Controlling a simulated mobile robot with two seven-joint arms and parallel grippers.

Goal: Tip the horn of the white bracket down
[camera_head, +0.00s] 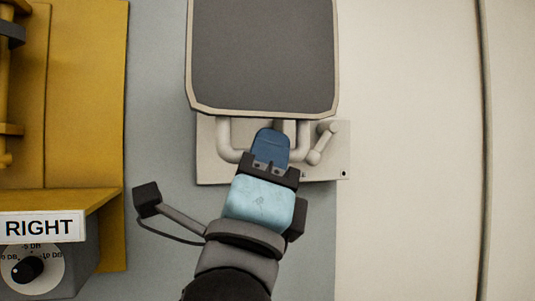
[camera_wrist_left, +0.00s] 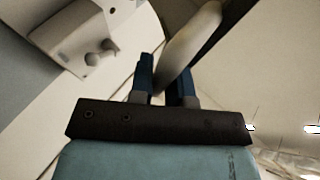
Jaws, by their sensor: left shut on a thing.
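The horn (camera_head: 262,55) shows at the top of the head view as a dark grey rectangular face in a cream-white rim. Its lower edge overhangs the white bracket (camera_head: 208,170), a wall plate with a bent cream tube (camera_head: 225,140) and a short knobbed lever (camera_head: 322,143). My left gripper (camera_head: 271,148) is just below the horn, in front of the tube. In the left wrist view its blue fingers (camera_wrist_left: 165,80) are shut around a cream-white bar (camera_wrist_left: 190,45). How the bar joins the horn is hidden. My right gripper is not in view.
A yellow housing (camera_head: 85,100) stands at the left, with a RIGHT label (camera_head: 40,227) and a black dial knob (camera_head: 27,270) below it. Plain cream wall (camera_head: 410,150) is clear at the right.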

